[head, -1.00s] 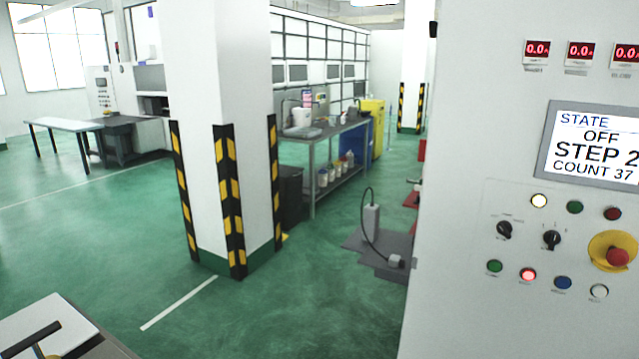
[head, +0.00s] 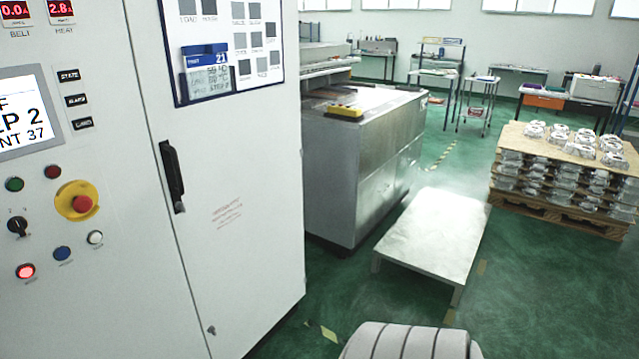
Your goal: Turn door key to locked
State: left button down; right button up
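The white control cabinet (head: 110,240) fills the left of the head view. Its door (head: 240,175) is closed or nearly so, with a tall black handle (head: 172,177) near the left seam. A small silver piece shows at the handle's lower end. A small round metal fitting (head: 211,330) sits low on the door. Neither is clear enough to tell as the key or to read its turn. Neither of my grippers is in view.
A dark two-position knob (head: 17,226), lit buttons and a red emergency stop (head: 82,203) are on the panel left of the door. A grey machine (head: 365,150) and a low white table (head: 435,240) stand to the right. A pallet of castings (head: 565,170) is farther right.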

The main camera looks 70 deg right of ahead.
aim_at(178, 206)
jog(key=z, duration=1.75)
